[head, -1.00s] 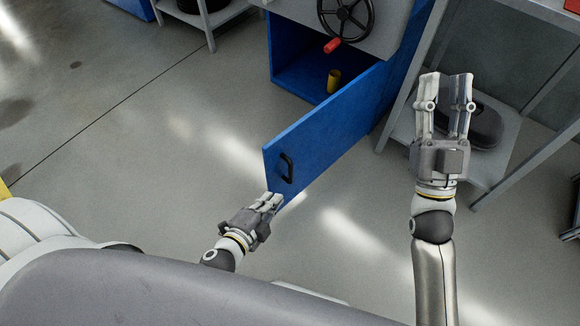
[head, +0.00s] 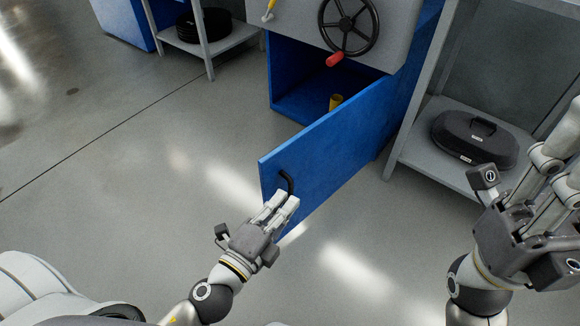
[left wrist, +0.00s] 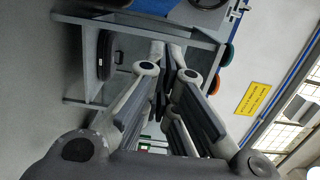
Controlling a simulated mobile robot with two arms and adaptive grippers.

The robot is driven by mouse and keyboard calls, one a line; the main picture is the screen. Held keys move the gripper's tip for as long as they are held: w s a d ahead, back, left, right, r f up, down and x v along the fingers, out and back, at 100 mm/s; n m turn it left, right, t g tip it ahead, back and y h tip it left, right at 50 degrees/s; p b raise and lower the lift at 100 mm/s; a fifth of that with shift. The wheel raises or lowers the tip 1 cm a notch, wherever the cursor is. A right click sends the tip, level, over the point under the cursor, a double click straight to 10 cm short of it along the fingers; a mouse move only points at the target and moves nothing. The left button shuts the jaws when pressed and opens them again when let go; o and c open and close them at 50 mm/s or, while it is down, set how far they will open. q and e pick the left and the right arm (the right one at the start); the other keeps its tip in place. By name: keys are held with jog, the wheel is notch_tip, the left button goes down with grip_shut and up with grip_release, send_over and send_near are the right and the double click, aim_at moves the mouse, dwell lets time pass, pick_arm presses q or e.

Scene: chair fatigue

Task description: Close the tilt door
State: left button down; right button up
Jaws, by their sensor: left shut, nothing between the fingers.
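The blue tilt door (head: 335,150) of the blue cabinet stands wide open in the head view, swung out toward me. Its black handle (head: 287,182) is near the free end. My left gripper (head: 283,203) is shut and empty, with its fingertips just below the handle, overlapping the door's outer face. I cannot tell whether they touch it. In the left wrist view its fingers (left wrist: 165,85) fill the middle, and I cannot make out the door there. My right gripper (head: 515,190) is open at the right edge, away from the door, partly cut off.
The cabinet interior (head: 305,95) is partly visible, with a yellow cylinder (head: 336,102) in it. A black handwheel (head: 348,25) with a red knob is above. A grey shelf (head: 425,165) with a black case (head: 473,138) stands right of the door. Floor left of the door is clear.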

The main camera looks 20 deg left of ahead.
aim_at(289, 179)
pick_arm(q)
jog(key=shift+w+a, duration=0.25)
jog(key=shift+w, duration=1.35)
jog(key=shift+w+a, duration=0.3)
jog(key=shift+w, duration=1.3)
jog(key=shift+w+a, duration=0.25)
jog(key=shift+w, duration=1.35)
jog(key=shift+w+a, duration=0.1)
jog(key=shift+a, duration=0.05)
